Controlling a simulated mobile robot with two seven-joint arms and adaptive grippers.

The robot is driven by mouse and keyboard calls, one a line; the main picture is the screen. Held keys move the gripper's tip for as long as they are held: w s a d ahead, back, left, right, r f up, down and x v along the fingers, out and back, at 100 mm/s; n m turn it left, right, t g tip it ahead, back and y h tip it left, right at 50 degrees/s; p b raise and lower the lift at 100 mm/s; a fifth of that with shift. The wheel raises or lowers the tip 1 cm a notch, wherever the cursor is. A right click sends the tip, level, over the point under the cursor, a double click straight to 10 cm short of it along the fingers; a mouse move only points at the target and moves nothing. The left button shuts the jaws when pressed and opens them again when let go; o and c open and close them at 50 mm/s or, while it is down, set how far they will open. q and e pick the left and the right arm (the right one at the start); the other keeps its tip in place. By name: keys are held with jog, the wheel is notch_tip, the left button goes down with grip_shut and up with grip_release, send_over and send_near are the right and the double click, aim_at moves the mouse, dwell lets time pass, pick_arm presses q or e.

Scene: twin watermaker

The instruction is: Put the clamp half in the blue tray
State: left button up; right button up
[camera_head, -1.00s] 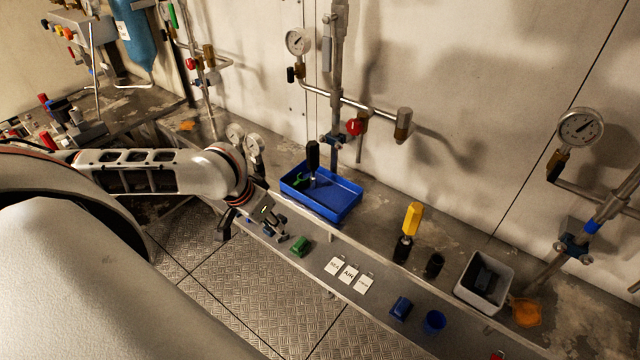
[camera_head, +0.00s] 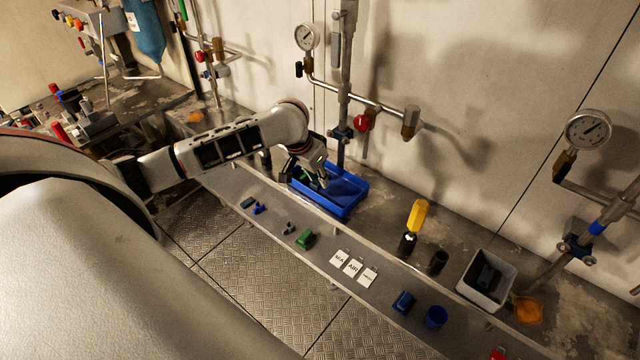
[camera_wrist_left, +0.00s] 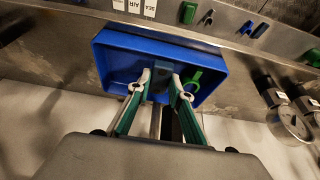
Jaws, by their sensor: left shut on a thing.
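The blue tray (camera_head: 345,209) stands on the metal ledge below the wall pipes. My left gripper (camera_head: 322,184) is over the tray, its fingertips inside the tray's outline. In the left wrist view the left gripper (camera_wrist_left: 160,84) is shut on a small dark blue-grey block, likely the clamp half (camera_wrist_left: 158,90), which shows between the fingertips. The tray (camera_wrist_left: 112,68) shows behind it. Whether the block touches the tray floor I cannot tell. A green piece (camera_wrist_left: 196,84) lies in the tray beside the fingers. My right gripper is not in view.
Along the ledge lie small dark and blue parts (camera_head: 258,208), a green block (camera_head: 305,239), white label cards (camera_head: 353,267), a blue block (camera_head: 403,301) and a blue cup (camera_head: 435,317). A yellow-handled tool (camera_head: 417,216) and a grey bin (camera_head: 486,281) stand right. A pipe (camera_head: 343,110) rises behind the tray.

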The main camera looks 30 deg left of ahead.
pick_arm(q)
jog(key=shift+w+f, duration=0.1)
jog(key=shift+w, duration=0.35)
jog(key=shift+f, duration=1.65)
jog(key=shift+f, duration=0.2)
jog(key=o, duration=0.9)
jog(key=shift+r, duration=0.1)
jog(key=v, duration=1.2)
jog(key=shift+s+r, duration=0.1)
